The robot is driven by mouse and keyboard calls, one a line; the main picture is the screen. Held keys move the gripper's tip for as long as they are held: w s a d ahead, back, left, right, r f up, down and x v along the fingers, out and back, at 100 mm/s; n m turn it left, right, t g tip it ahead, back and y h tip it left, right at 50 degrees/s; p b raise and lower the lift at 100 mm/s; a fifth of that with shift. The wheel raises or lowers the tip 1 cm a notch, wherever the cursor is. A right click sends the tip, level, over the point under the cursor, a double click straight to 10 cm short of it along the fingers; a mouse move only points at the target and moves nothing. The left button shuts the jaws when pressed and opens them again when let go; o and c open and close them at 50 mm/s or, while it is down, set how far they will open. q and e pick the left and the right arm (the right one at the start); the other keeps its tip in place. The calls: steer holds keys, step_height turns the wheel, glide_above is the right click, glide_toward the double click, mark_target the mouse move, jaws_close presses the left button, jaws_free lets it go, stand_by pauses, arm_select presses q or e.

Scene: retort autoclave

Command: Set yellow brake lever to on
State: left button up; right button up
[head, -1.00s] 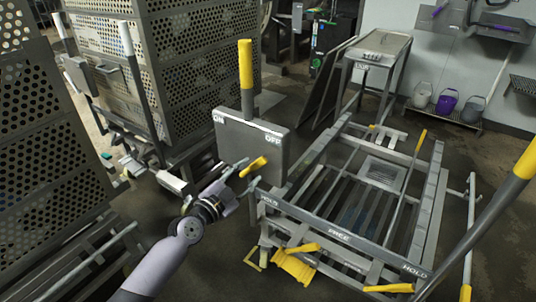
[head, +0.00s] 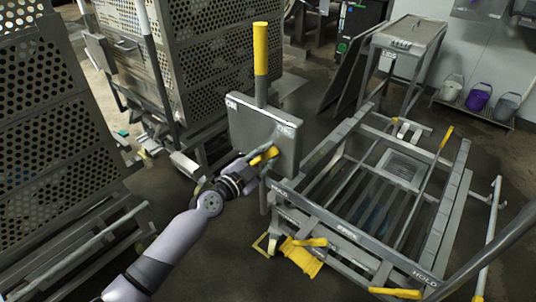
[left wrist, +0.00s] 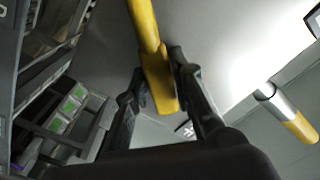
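The short yellow brake lever (head: 269,153) is on the front of a grey box (head: 250,122), low on its right side below the OFF label. ON is marked at the box's upper left. My left gripper (head: 262,158) is at the lever, partly covering it in the head view. In the left wrist view the yellow lever (left wrist: 158,75) lies between the two dark fingers of my left gripper (left wrist: 157,68), which lean in close on both its sides. Exact finger contact is hard to see. My right gripper is not in view.
A tall yellow-topped handle (head: 261,50) rises behind the box. A grey roller frame (head: 452,205) with yellow pedals (head: 302,257) stands to the right. Perforated crates (head: 195,60) stand at the left and back. Some floor is bare in front of the box.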

arm_select(q)
jaws_close()
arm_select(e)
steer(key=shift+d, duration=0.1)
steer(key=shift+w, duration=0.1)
arm_select(q)
steer(key=shift+a, duration=0.1)
steer(key=shift+w+a+r+n+b, duration=0.25)
steer(key=shift+a+r+n+b, duration=0.1)
steer(key=shift+n, duration=0.35)
steer(key=shift+w+a+r+n+b, duration=0.2)
steer(key=shift+w+a+n+b, duration=0.1)
steer(key=shift+n, duration=0.4)
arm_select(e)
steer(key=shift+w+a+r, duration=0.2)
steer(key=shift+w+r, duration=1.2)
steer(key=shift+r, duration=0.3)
arm_select(q)
steer(key=o, duration=0.5)
jaws_free()
